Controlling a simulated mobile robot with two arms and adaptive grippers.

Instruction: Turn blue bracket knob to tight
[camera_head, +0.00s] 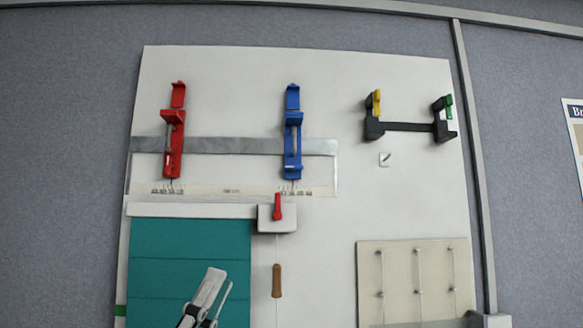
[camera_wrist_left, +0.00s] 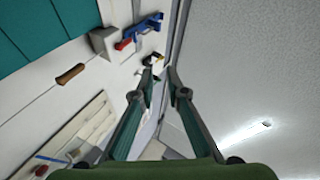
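The blue bracket (camera_head: 292,135) is mounted upright on the white board, across the right part of a grey metal strip. A blue block, perhaps its knob (camera_head: 292,97), sits at its top; its setting cannot be read. The bracket also shows near the top of the left wrist view (camera_wrist_left: 148,26). My left gripper (camera_head: 220,280) is in front of the teal panel, below and left of the blue bracket and well apart from it. In the left wrist view its two fingertips (camera_wrist_left: 159,72) stand apart with nothing between them. My right gripper is in neither view.
A red bracket (camera_head: 172,135) is left of the blue one. A white box with a red lever (camera_head: 277,207) sits just below, with a hanging wooden handle (camera_head: 277,281). A black bracket with yellow and green tabs (camera_head: 408,127) is at right. Bare board lies between.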

